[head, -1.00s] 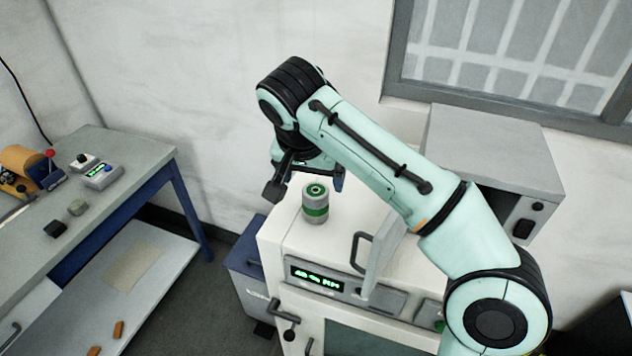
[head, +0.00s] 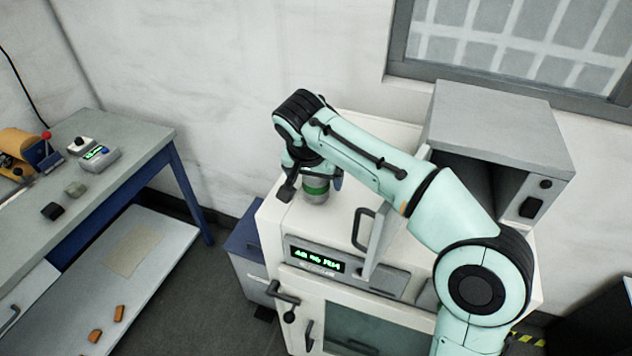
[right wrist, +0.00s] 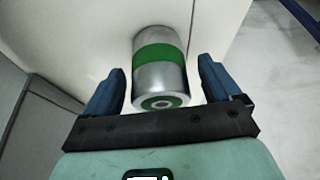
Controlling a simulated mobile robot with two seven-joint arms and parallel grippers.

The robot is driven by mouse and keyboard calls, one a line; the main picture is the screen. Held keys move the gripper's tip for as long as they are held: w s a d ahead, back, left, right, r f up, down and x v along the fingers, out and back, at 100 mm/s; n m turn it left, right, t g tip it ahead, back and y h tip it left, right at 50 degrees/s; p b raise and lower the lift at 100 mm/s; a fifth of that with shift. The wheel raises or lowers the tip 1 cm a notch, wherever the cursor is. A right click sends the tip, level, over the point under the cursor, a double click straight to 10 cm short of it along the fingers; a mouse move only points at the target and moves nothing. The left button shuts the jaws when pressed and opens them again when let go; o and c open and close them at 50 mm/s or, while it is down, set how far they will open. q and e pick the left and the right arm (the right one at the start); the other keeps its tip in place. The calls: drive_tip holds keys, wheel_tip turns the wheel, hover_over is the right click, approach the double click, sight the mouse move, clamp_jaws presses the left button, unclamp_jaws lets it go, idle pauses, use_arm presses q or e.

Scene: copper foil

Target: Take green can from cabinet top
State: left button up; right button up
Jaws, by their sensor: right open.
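The green can (head: 316,190), silver with a green band, stands upright on the white cabinet top (head: 345,205) near its left edge. The arm hides the can's upper part in the head view. My right gripper (head: 312,186) is over the can with its fingers spread. In the right wrist view the can (right wrist: 160,68) lies between the two blue fingertips of the open gripper (right wrist: 163,80), with a gap on each side. My left gripper is not in view.
A grey box with an open front (head: 500,125) stands on the cabinet's right. A small open door (head: 380,240) with a handle rises at the front, beside a green-lit display (head: 317,260). A workbench (head: 130,150) with small devices stands at left.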

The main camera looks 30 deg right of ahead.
drive_tip(key=shift+w+d+f, duration=0.15)
drive_tip(key=shift+d+f, duration=0.05)
drive_tip(key=shift+f, duration=0.45)
drive_tip(key=c, duration=1.2)
drive_tip(key=shift+r, duration=0.1)
